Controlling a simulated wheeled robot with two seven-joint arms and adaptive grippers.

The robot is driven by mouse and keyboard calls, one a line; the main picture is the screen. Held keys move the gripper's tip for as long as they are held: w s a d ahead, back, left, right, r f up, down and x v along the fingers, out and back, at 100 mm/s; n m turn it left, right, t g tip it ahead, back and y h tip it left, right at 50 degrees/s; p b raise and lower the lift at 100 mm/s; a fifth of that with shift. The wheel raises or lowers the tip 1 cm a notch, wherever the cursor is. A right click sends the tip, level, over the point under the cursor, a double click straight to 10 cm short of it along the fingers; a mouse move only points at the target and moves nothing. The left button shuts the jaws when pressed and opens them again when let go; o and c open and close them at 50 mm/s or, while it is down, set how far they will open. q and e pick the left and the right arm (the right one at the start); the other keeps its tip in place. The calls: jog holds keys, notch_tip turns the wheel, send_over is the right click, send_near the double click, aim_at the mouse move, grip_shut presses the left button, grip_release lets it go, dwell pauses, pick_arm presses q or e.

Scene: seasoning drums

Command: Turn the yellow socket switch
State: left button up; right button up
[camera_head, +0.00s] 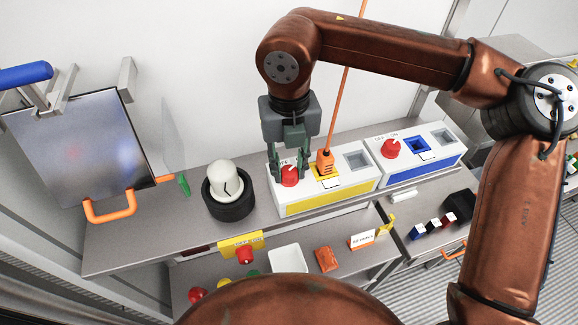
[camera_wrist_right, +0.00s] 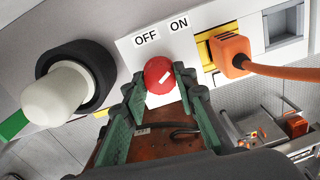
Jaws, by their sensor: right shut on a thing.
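The yellow socket box (camera_head: 325,196) is white with a yellow front strip and stands on the upper shelf. Its red round switch (camera_head: 290,176) sits below the OFF and ON labels. An orange plug (camera_head: 325,163) with an orange cable is in the yellow socket. My left gripper is not in view.
A blue socket box (camera_head: 418,160) with its own red switch stands to the right. A white, black-based cylinder (camera_head: 228,190) stands close on the left. The orange cable (camera_head: 345,90) runs upward beside my right gripper. A panel with orange handles (camera_head: 110,210) stands far left.

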jog(key=c, duration=0.4)
jog(key=shift+n, duration=0.4)
jog(key=shift+f+n+b, duration=0.1)
jog(key=shift+n+b, duration=0.4)
jog(key=shift+n, duration=0.1)
jog(key=n+b, duration=0.1)
jog(key=n, duration=0.1)
jog(key=shift+n, duration=0.3)
jog(key=n, duration=0.3)
jog(key=shift+n+b, duration=0.35)
jog(key=shift+n, duration=1.75)
